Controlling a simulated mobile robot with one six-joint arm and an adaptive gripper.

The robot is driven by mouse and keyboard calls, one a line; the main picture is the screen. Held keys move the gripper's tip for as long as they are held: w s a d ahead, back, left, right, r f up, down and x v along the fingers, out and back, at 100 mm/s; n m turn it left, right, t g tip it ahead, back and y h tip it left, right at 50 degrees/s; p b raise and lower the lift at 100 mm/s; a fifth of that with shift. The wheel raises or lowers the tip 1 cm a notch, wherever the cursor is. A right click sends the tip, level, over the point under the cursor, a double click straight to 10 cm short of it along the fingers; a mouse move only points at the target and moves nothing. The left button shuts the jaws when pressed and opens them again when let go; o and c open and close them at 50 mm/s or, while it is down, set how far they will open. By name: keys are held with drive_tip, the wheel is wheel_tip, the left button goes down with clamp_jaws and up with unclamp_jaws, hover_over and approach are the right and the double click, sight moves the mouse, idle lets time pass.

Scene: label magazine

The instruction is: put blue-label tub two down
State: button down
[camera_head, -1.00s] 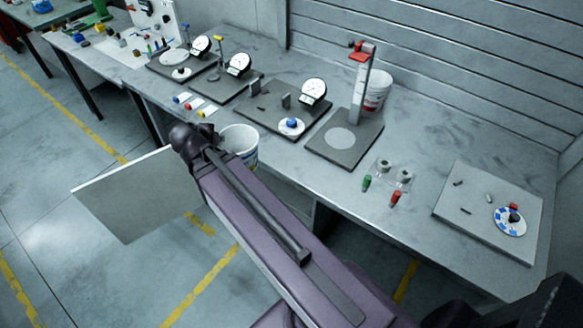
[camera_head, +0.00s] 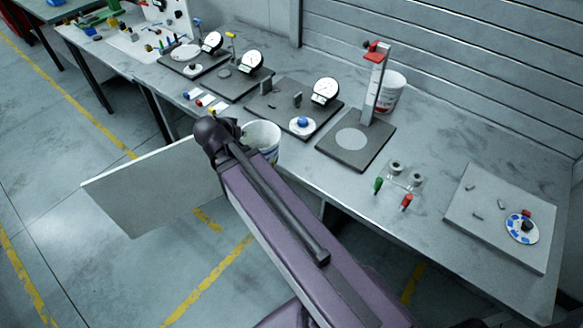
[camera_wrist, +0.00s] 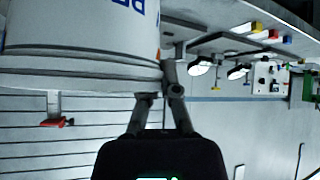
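The blue-label tub (camera_head: 262,138) is a white bucket at the bench's front edge in the head view, partly hidden by my arm. In the wrist view the tub (camera_wrist: 75,35) fills the upper left, upside down, with blue lettering. My gripper (camera_wrist: 168,82) is shut on the tub's rim. In the head view my gripper (camera_head: 232,128) is partly hidden behind my wrist. A second white tub (camera_head: 393,98) with red marking stands at the back of the bench, behind the press stand.
The grey bench (camera_head: 440,165) holds a press stand (camera_head: 352,145), dial gauges (camera_head: 325,91) on dark plates, green (camera_head: 378,185) and red (camera_head: 406,202) pieces, and a grey board (camera_head: 490,225). A pale flat panel (camera_head: 150,185) is left of my gripper. Bench space right of the stand is partly clear.

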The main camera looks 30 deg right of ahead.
drive_tip(key=w+a+f+n+b, duration=0.1)
drive_tip(key=w+a+f+b, duration=0.25)
drive_tip(key=f+b, duration=0.65)
drive_tip(key=w+a+f+b, duration=0.2)
drive_tip(key=w+f+b, duration=0.2)
drive_tip(key=f+b, duration=0.55)
drive_tip(key=w+d+f+m+b, duration=0.1)
drive_tip(key=d+f+b, duration=0.2)
drive_tip(key=f+b, duration=0.8)
drive_tip(key=w+d+f+m+g+h+b, duration=0.1)
drive_tip(key=d+f+b, duration=0.3)
drive_tip(key=f+b, duration=0.7)
drive_tip(key=shift+w+m+g, duration=0.3)
drive_tip(key=shift+w+m, duration=0.3)
drive_tip(key=shift+w, duration=0.2)
drive_tip(key=w+d, duration=0.6)
drive_tip(key=d, duration=0.6)
drive_tip(key=shift+w, duration=0.15)
drive_tip(key=d, duration=0.1)
drive_tip(key=w+d, duration=0.2)
drive_tip(key=d, duration=0.1)
drive_tip(key=shift+f, duration=0.3)
drive_tip(key=shift+f+b, duration=0.2)
drive_tip(key=shift+b, duration=0.2)
